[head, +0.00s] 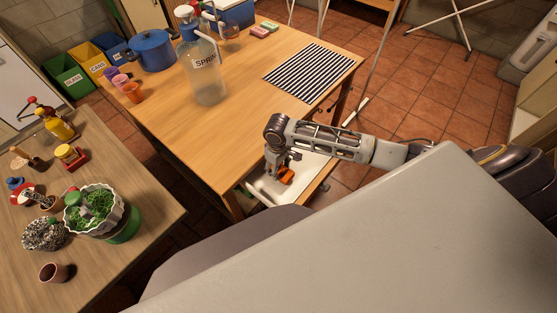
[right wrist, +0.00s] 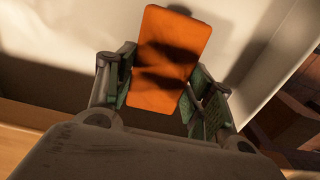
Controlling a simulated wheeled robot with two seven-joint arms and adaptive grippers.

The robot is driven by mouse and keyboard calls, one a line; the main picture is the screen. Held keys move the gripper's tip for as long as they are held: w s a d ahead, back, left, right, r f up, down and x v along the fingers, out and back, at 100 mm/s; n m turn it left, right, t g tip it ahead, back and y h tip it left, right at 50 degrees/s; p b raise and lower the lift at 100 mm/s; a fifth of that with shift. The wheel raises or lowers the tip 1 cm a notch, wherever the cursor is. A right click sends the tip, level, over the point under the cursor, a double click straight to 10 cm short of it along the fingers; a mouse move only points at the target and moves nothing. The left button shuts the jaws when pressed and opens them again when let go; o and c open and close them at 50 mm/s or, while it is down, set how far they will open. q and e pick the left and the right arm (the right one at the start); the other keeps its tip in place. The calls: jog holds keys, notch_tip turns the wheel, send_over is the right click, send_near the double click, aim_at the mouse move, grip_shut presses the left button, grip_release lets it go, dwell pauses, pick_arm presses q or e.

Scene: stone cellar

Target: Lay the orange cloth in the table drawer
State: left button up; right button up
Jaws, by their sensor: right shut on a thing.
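The orange cloth (right wrist: 172,60) is a flat folded rectangle between the fingers of my right gripper (right wrist: 160,92) in the right wrist view. The right gripper (head: 284,172) is shut on the cloth (head: 287,175) in the head view. The table drawer (head: 262,187) stands pulled out at the near end of the wooden table, with a white inside. The gripper and cloth are over the drawer's inside. I cannot tell whether the cloth touches the drawer floor (right wrist: 95,28). My left gripper is not in view.
The wooden table (head: 200,135) bears a glass bottle (head: 204,80), a blue pot (head: 152,50), cups and a striped mat (head: 309,72). My own pale body fills the lower right.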

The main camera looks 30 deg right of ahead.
jog(key=w+d, duration=0.2)
jog(key=w, duration=0.1)
jog(key=shift+w, duration=0.25)
jog(key=shift+f, duration=0.55)
jog(key=shift+f, duration=0.1)
jog(key=o, duration=1)
notch_tip(320, 180, up, 12)
jog(key=shift+r+p, duration=0.1)
jog(key=shift+p, duration=0.3)
